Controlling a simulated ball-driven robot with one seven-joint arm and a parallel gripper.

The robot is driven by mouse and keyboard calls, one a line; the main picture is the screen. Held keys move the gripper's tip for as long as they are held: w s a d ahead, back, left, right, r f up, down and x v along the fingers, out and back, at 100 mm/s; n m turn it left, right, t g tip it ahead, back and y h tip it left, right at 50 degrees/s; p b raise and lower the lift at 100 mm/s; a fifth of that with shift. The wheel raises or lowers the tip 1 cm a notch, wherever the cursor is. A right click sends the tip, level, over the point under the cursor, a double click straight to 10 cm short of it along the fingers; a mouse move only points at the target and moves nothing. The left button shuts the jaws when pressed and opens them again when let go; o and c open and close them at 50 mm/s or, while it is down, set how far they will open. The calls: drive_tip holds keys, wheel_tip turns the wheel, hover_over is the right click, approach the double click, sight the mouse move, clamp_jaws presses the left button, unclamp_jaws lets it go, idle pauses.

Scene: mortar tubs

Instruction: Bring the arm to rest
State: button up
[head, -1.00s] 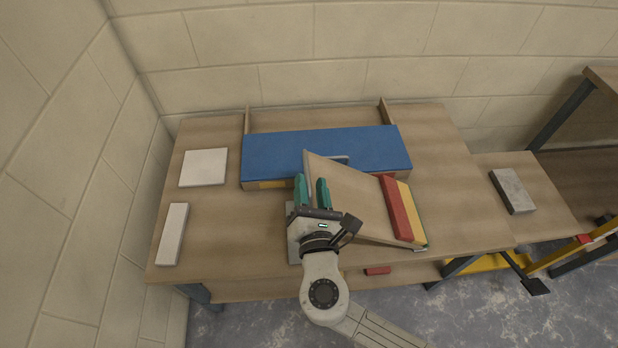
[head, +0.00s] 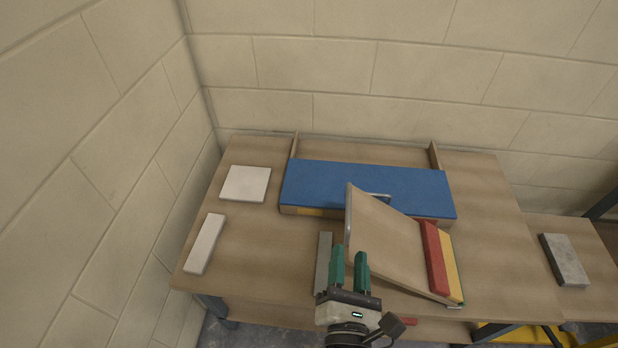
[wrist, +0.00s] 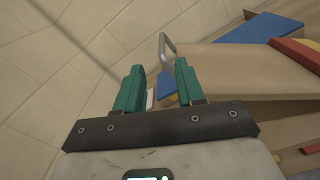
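My gripper (head: 349,272) has two teal fingers standing apart with nothing between them. In the head view it is over the front part of the wooden table (head: 262,256), just left of the tilted wooden board and near a grey strip. The wrist view also shows my gripper (wrist: 159,88) with an open gap between the fingers. Most of my arm is below the head view's lower edge.
A tilted board (head: 385,240) with a handle carries red (head: 434,257) and yellow (head: 453,265) strips, close to my gripper's right. A blue box (head: 368,187) lies behind. White slabs (head: 245,183) are at the left. A grey block (head: 563,260) is on the right bench.

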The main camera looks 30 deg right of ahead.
drive_tip(key=shift+d, duration=0.1)
drive_tip(key=s+d+f+m+g+y, duration=0.1)
drive_tip(key=s+d+f+m+g, duration=0.2)
drive_tip(key=d+f+m+g, duration=0.25)
drive_tip(key=s+d+f+m+g, duration=0.3)
drive_tip(key=d+m+g, duration=0.1)
drive_tip(key=d+m, duration=0.4)
drive_tip(key=s+a+f+m+g+y, duration=0.4)
drive_tip(key=s+a+f+m+y, duration=0.1)
drive_tip(key=m+y, duration=0.4)
drive_tip(key=shift+s+a+f+m, duration=0.35)
drive_tip(key=shift+s+a+m, duration=0.45)
drive_tip(key=shift+m, duration=0.05)
